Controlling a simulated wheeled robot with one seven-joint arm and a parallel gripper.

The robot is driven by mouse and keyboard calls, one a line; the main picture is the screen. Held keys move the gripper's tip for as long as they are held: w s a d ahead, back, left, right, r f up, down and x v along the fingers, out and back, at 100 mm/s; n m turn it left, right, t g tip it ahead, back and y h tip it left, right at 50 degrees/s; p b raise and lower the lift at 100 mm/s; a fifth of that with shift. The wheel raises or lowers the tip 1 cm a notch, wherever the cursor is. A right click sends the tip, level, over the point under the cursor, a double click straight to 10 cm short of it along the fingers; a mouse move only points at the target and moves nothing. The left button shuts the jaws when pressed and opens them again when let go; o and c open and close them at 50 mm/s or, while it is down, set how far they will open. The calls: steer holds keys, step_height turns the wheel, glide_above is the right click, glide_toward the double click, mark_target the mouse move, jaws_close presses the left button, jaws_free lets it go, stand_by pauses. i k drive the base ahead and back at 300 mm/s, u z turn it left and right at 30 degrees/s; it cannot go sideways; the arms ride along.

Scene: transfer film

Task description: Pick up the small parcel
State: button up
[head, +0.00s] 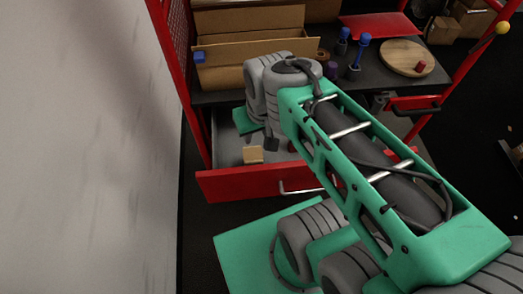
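A small tan block (253,155), which looks like the small parcel, is in the open red drawer (245,183), close to its front panel. My gripper (271,144) is over the drawer, just up and to the right of the tan block. One dark finger shows below the wrist; the rest of the gripper is hidden by my arm. I see a gap between the visible finger and the block, and whether the gripper is open cannot be told.
The dark bench top (355,90) above the drawer holds an open cardboard box (225,77), a round wooden board (406,57) and blue-topped items (362,42). A pale wall (90,150) stands close on the left. Red posts frame the bench.

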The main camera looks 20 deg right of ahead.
mark_target(252, 155)
steer(key=u, duration=1.95)
steer(key=k, duration=1.25)
steer(key=z, duration=0.1)
